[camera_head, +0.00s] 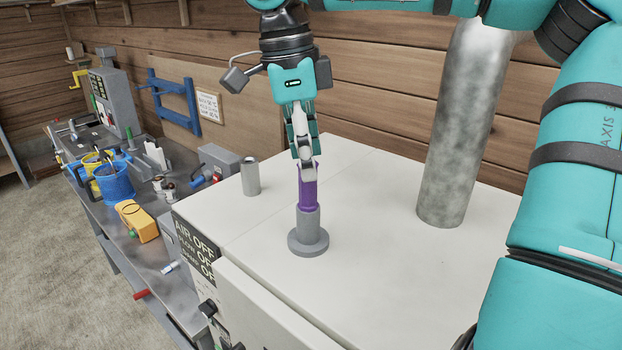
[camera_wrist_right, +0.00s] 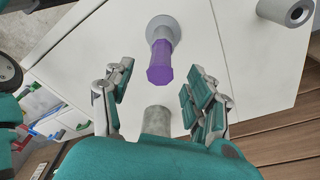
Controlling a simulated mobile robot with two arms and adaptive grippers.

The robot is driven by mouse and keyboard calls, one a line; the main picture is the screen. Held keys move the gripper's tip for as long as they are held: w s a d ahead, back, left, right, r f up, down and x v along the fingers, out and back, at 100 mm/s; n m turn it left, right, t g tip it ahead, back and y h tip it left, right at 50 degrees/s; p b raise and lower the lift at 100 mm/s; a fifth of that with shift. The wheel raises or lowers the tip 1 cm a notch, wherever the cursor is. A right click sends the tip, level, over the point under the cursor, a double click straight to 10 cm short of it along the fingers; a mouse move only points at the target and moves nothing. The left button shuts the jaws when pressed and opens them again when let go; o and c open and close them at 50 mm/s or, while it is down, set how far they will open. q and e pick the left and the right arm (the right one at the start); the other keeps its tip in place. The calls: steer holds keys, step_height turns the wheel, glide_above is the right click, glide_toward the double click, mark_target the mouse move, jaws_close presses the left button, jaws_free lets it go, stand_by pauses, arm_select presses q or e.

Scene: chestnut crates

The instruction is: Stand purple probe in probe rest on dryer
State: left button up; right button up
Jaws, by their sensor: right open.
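The purple probe (camera_head: 308,190) stands upright in the grey probe rest (camera_head: 308,240), a round-based socket on the white dryer top (camera_head: 370,265). In the right wrist view the probe (camera_wrist_right: 160,62) points toward the camera, with the rest (camera_wrist_right: 163,26) around its far end. My right gripper (camera_head: 303,158) is just above the probe in the head view. Its fingers (camera_wrist_right: 158,88) are spread on either side of the probe's near end, with gaps to both sides. The probe's lower end is hidden inside the rest. My left gripper is in neither view.
A short grey cylinder (camera_head: 250,176) stands on the dryer, left of the rest. A thick metal pipe (camera_head: 465,130) rises from the dryer at right. A cluttered workbench (camera_head: 185,280) is at left. The dryer top around the rest is clear.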

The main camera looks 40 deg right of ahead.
steer(key=r, duration=0.5)
steer(key=shift+w+a+r, duration=0.25)
steer(key=shift+a+r, duration=0.1)
steer(key=shift+r, duration=0.05)
